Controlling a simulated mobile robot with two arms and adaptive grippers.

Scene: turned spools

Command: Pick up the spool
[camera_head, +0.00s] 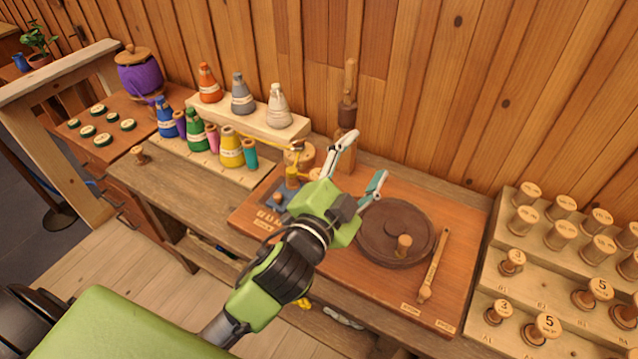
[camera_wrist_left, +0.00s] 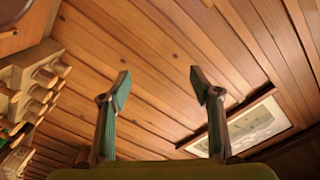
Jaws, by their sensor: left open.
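A small wooden spool (camera_head: 404,244) stands on the dark round disc (camera_head: 372,238) on the reddish-brown work board. Many similar wooden spools (camera_head: 547,327) stand on a stepped rack at the right, some with numbers on top. One more small wooden spool (camera_head: 140,154) stands on the bench at the left. My green left gripper (camera_head: 362,160) is open and empty, above the board and up and left of the disc's spool. In the left wrist view its spread fingers (camera_wrist_left: 158,88) have nothing between them, and the disc's spool is not seen. My right gripper is not in view.
Thread cones (camera_head: 231,147) and small coloured spools crowd a stepped stand at the back left. A tall wooden post (camera_head: 348,105) rises behind my gripper. A flat wooden tool (camera_head: 433,265) lies right of the disc. The plank wall (camera_head: 420,90) closes the back.

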